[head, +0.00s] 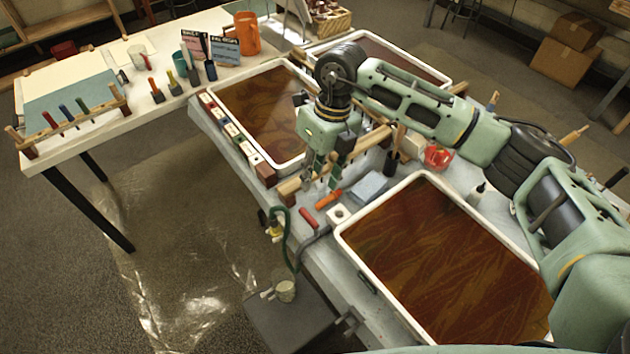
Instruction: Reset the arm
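My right arm comes in from the right edge and reaches across the table. My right gripper (322,178) points down over the wooden rail between the trays. Its two fingers look apart, with a gap between them and nothing seen held in it. The gripper and wrist hide part of the rail and the near right corner of the far tray. My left gripper is not in view.
Trays of brown marbled liquid stand at the near right (350,245), middle (232,127) and back (447,78). Near the gripper lie a blue-grey sponge (369,187), a red-orange tool (329,199) and a red bowl (438,156). A side table (150,112) holds brushes and cups.

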